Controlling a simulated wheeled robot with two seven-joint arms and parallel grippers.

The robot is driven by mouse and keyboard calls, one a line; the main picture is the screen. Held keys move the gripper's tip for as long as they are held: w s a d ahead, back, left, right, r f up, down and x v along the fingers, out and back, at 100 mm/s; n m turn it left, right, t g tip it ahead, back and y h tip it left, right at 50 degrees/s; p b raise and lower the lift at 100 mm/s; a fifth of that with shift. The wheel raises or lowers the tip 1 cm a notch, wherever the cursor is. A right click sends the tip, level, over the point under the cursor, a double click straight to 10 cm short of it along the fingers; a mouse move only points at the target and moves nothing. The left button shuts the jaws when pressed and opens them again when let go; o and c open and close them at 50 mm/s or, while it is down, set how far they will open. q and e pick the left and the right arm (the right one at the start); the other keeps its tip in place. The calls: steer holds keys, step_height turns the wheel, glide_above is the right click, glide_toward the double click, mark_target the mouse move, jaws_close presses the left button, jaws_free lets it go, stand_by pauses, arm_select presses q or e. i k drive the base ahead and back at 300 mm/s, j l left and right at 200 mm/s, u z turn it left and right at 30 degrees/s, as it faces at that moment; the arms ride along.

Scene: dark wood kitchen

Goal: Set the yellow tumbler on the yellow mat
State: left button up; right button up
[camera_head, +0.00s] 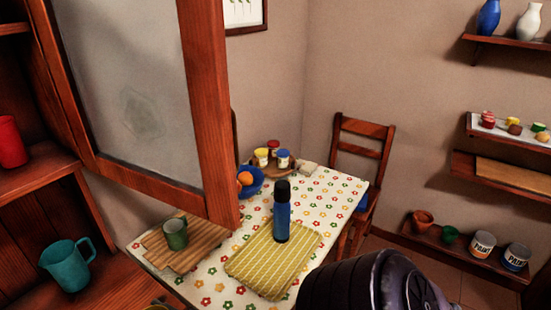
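The yellow mat (262,268), a striped cloth-like mat, lies on the near part of the flowered table. A blue bottle with a black cap (282,215) stands upright at the mat's far edge. I cannot make out a yellow tumbler for sure. Neither of my grippers is in view.
A green mug (175,233) stands on a wooden board (195,254) left of the mat. A blue bowl (254,186) with oranges and several small tubs are at the back. A tall open cabinet door (212,120) is at left. A chair (362,150) stands behind.

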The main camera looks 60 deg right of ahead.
mark_target(263, 277)
steer(key=k+l+z, duration=0.1)
steer(key=l+z, duration=0.35)
steer(key=l, duration=0.2)
steer(key=l+z, duration=0.45)
steer(key=l, duration=0.25)
steer(key=i+l+z, duration=0.1)
steer(key=l+z, duration=0.35)
steer(key=l, duration=0.2)
